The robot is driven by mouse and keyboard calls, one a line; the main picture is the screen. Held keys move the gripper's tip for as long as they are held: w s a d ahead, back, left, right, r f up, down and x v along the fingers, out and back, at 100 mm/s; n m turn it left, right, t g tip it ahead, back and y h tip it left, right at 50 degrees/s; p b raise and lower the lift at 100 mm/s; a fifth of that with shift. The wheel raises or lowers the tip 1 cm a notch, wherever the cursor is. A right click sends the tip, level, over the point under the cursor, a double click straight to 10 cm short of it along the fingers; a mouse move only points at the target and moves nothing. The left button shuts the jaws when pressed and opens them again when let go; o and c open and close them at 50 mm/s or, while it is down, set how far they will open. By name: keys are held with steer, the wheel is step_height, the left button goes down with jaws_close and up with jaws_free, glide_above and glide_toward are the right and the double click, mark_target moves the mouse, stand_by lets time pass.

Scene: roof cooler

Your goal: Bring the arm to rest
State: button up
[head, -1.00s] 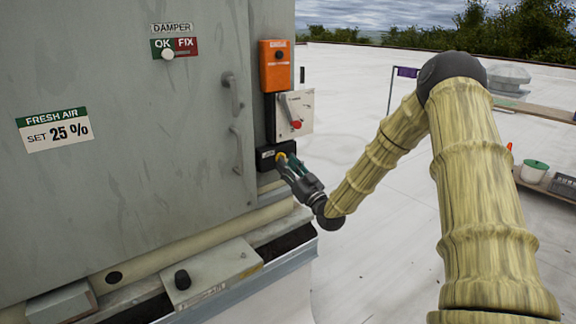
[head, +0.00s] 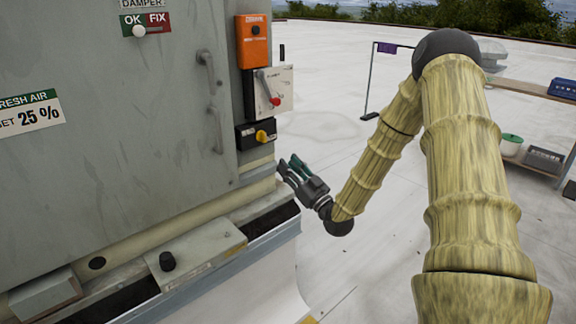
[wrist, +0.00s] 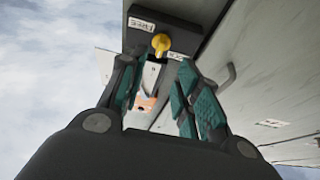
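My gripper (head: 293,168) is in the air just right of the grey cooler cabinet (head: 110,120), below and to the right of the black box (head: 246,135) with the yellow knob (head: 262,136). In the wrist view its two teal-padded fingers (wrist: 160,88) are spread apart with nothing between them. The yellow knob also shows in the wrist view (wrist: 161,43), beyond the fingertips and apart from them. My arm reaches down from the right side of the head view, bent at the dark elbow.
An orange box (head: 253,42) and a grey switch box with a red-tipped lever (head: 273,97) sit above the black box. Door handles (head: 213,128) stick out of the cabinet.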

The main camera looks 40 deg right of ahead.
stand_by(0.4)
steer(key=s+a+f+g+p, duration=0.1)
steer(key=s+a+f+g, duration=0.4)
steer(key=f, duration=0.4)
steer(key=s+a+f+g+p, duration=0.1)
steer(key=s+a+f+g, duration=0.15)
steer(key=a+f, duration=0.6)
steer(key=s+a+f+g+p, duration=0.25)
steer(key=a+f+g, duration=0.2)
steer(key=f, duration=0.45)
steer(key=s+a+f+g, duration=0.3)
steer(key=s, duration=0.7)
steer(key=s+a+f+g+h+p, duration=0.1)
steer(key=s+a+f+g, duration=0.3)
steer(key=s, duration=0.7)
steer(key=s+a+f+m+g, duration=0.1)
steer(key=s+a+f+g, duration=0.2)
steer(key=s, duration=0.7)
steer(key=shift+s+a+f+h+p, duration=0.3)
steer(key=shift+s+a+f, duration=0.05)
steer(key=shift+a+f, duration=0.1)
